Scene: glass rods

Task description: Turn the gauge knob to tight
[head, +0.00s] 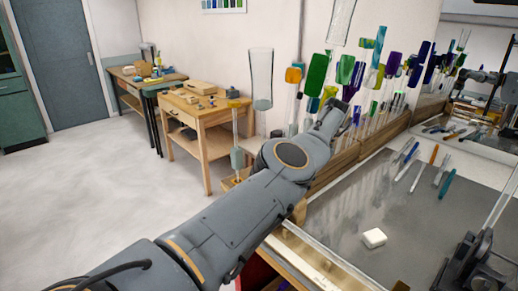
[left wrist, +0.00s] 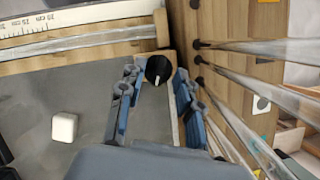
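The knob (left wrist: 158,70) is round and black with a short white pointer mark near its lower edge in the left wrist view. It sits on a small wooden mount beside the grey worktop. My left gripper (left wrist: 157,78) is open, with one blue-grey finger on each side of the knob. A gap shows on both sides; I cannot tell the gripper's height above it. In the head view my left gripper (head: 337,116) is at the far end of my arm, by the glass rods, and the knob is hidden there. No tight label is readable.
A white block (head: 374,238) lies on the grey worktop (head: 340,210), with several coloured rods farther back. Upright glass rods (head: 318,72) crowd the wooden rack by my left gripper. A ruler (left wrist: 45,28) lies along the far-left edge.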

